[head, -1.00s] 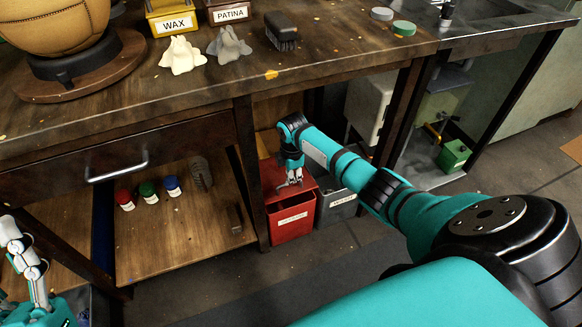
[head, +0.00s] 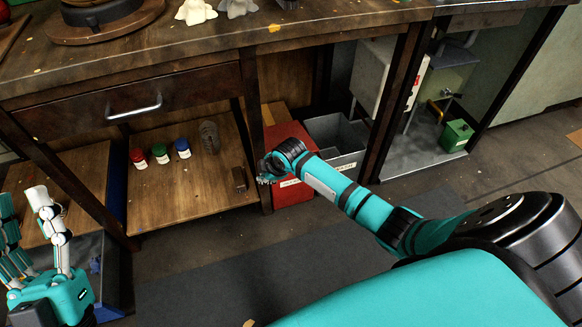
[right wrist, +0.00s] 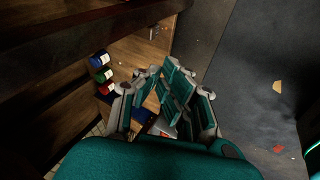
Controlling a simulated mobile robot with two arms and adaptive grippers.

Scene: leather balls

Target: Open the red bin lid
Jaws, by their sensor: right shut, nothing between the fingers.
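The red bin (head: 293,190) stands on the floor under the bench, partly hidden behind my right arm. Its red top (head: 287,131) shows behind my wrist; I cannot tell clearly whether the lid is closed or slightly raised. My right gripper (head: 266,179) is at the front left edge of the bin, near the bench leg, shut and empty. Whether it touches the bin is unclear. My left gripper (head: 24,196) is at the lower left, fingers up and apart, empty, far from the bin.
An open grey bin (head: 352,137) stands right beside the red one. A bench leg (head: 251,135) is close on the left. Red, green and blue jars (head: 161,154) sit on the low shelf (head: 185,186). The bench top (head: 200,44) overhangs.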

